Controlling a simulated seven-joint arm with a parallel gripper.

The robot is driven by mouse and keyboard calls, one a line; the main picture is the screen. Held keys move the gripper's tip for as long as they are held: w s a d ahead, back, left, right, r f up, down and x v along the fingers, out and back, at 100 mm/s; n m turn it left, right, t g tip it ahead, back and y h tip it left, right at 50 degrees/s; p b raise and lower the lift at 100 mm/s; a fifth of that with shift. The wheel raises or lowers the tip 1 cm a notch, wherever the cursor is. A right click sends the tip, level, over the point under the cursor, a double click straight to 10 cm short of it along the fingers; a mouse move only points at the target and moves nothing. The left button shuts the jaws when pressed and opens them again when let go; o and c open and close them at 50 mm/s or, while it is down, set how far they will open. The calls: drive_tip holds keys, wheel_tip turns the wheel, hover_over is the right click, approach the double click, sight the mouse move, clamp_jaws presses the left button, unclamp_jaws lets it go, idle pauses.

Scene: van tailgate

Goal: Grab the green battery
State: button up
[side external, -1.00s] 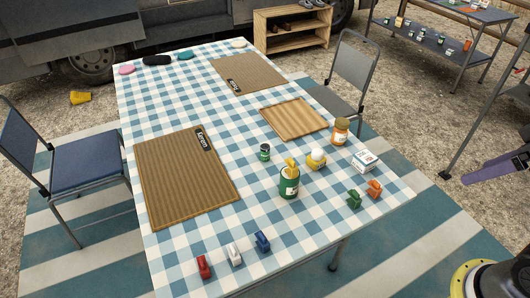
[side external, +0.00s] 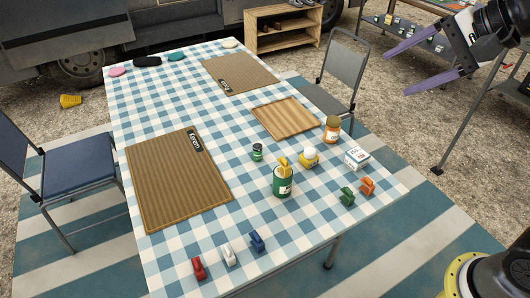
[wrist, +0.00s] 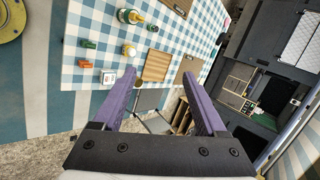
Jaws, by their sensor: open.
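A small dark green cylinder with a pale band, which looks like the green battery (side external: 257,152), stands upright on the checked table. It stands behind the green can and left of the egg cup. It also shows small near the top of the wrist view (wrist: 153,27). My gripper (side external: 387,70) is open and empty, with two purple fingers, high at the upper right of the side view. It is well apart from the battery. In the wrist view the open fingers (wrist: 158,73) point toward the table.
Near the battery stand a green can (side external: 283,184) with yellow contents, an egg in a yellow cup (side external: 309,158), an orange-lidded jar (side external: 332,129) and a white box (side external: 357,158). Green (side external: 347,196) and orange (side external: 367,186) toy-like pieces lie near the edge. A wooden board (side external: 285,119) lies behind.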

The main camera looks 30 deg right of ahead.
drive_tip(key=w+a+m, duration=0.2)
drive_tip(key=w+m, duration=0.2)
drive_tip(key=w, duration=0.4)
drive_tip(key=m+g+y, duration=0.2)
drive_tip(key=m+g, duration=0.2)
drive_tip(key=m, duration=0.5)
hover_over(258, 145)
drive_tip(key=s+d, duration=0.5)
wheel_tip(258, 145, down, 31)
drive_tip(key=x, duration=0.7)
drive_tip(key=shift+a+f, duration=0.1)
drive_tip(key=shift+a, duration=0.1)
drive_tip(key=shift+w+x, duration=0.15)
drive_tip(key=shift+x, duration=1.35)
drive_tip(key=shift+w+x, duration=0.1)
drive_tip(key=shift+x, duration=1.35)
drive_tip(key=shift+d, duration=0.15)
clamp_jaws()
